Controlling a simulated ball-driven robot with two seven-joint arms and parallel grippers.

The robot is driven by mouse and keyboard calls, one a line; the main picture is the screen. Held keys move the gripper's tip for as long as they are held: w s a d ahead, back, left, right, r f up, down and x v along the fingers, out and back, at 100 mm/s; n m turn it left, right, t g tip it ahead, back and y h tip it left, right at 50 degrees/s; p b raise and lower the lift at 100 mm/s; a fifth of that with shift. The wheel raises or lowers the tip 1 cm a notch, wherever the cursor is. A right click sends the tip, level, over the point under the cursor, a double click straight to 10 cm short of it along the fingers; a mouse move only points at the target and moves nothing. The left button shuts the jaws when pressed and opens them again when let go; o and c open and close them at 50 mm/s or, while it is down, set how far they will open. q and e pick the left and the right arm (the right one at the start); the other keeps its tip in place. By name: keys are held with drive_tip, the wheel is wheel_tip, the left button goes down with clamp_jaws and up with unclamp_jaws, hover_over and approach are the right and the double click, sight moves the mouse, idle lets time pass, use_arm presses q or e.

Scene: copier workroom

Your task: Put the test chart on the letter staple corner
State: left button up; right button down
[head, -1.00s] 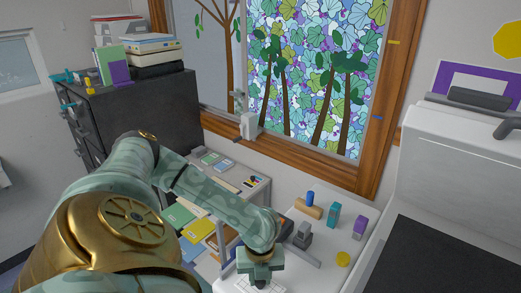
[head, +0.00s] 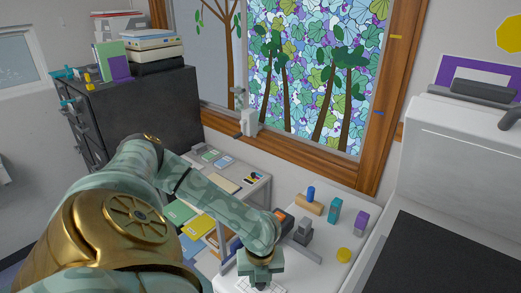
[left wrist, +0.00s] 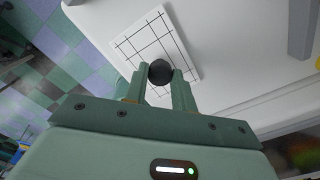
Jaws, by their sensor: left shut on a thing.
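The test chart (left wrist: 150,38) is a white plate with a black line grid and a round dark knob (left wrist: 160,72). My left gripper (head: 261,274) is shut on the knob, with one finger on each side. In the head view only a strip of the chart (head: 273,288) shows, at the bottom edge under the gripper. The chart is over or on the white worktop near its edge; I cannot tell whether it touches. I cannot make out for certain which part of the worktop is the letter staple corner. My right gripper is not in view.
On the white worktop (head: 325,262) stand a grey stapler-like block (head: 303,232), a teal block (head: 334,211), a purple block (head: 361,220) and a yellow piece (head: 344,255). A low grey bar (head: 306,254) lies behind the gripper. A copier (head: 448,165) rises at right.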

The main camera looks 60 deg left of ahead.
use_arm(q)
drive_tip(key=shift+f, duration=0.2)
idle(0.4)
drive_tip(key=o, duration=1.4)
wheel_tip(320, 180, up, 16)
drive_tip(key=p, duration=0.3)
drive_tip(key=shift+r, duration=0.1)
